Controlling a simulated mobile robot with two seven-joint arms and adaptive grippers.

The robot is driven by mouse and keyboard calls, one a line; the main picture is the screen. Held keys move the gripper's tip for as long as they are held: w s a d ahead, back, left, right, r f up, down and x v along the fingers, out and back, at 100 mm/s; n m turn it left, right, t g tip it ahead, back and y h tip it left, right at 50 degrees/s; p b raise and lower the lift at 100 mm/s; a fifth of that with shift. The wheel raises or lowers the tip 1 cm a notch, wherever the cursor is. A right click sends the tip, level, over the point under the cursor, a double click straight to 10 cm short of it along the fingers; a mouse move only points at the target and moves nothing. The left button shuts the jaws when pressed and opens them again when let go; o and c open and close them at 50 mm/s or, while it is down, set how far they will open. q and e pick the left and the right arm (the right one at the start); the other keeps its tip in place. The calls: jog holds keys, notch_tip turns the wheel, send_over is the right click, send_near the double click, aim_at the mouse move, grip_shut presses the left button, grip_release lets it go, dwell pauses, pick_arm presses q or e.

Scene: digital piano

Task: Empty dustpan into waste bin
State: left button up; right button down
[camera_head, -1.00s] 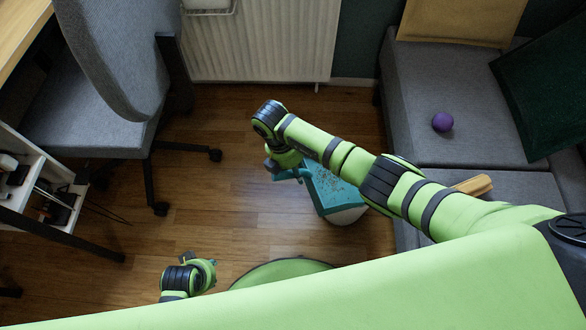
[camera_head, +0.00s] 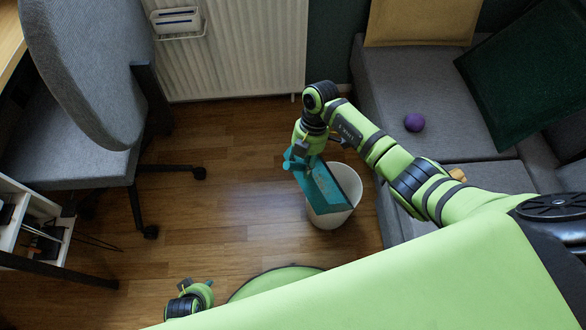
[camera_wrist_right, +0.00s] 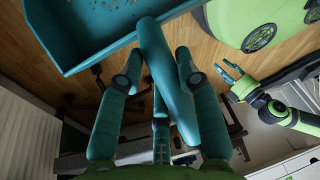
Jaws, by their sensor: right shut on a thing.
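The teal dustpan (camera_head: 322,190) is tilted over the white waste bin (camera_head: 330,219), crossing its opening. My right gripper (camera_head: 303,156) is shut on the dustpan's handle, at the bin's upper left. In the right wrist view the handle (camera_wrist_right: 168,75) runs between my fingers, and a few small specks show in the dustpan (camera_wrist_right: 97,50). The bin stands upright on the floor; its inside is mostly hidden by the dustpan. My left gripper (camera_head: 209,287) is low in the head view, away from both; its fingers look spread and empty in the right wrist view (camera_wrist_right: 229,69).
A grey sofa (camera_head: 435,135) with a purple ball (camera_head: 414,122) stands right of the bin. A grey office chair (camera_head: 80,110) is at left, a radiator (camera_head: 240,50) behind. The wooden floor (camera_head: 225,215) between chair and bin is clear.

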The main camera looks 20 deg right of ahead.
jog(key=shift+w+d+r+y+b, duration=0.1)
jog(key=shift+d+r+y+b, duration=0.1)
jog(key=shift+d, duration=0.25)
jog(key=shift+d+r+y+b, duration=0.1)
jog(key=shift+d+y+b, duration=0.1)
jog(key=shift+d, duration=0.2)
pick_arm(q)
notch_tip(320, 180, up, 12)
jog(key=w+b, duration=0.2)
jog(key=b, duration=0.4)
jog(key=shift+d+r, duration=0.25)
jog(key=shift+d, duration=0.05)
pick_arm(e)
jog(key=w+d+r+y, duration=0.1)
jog(key=d+r+y, duration=0.1)
jog(key=d+y, duration=0.3)
jog(key=d, duration=0.3)
jog(key=shift+d+g, duration=0.4)
jog(key=shift+r, duration=0.1)
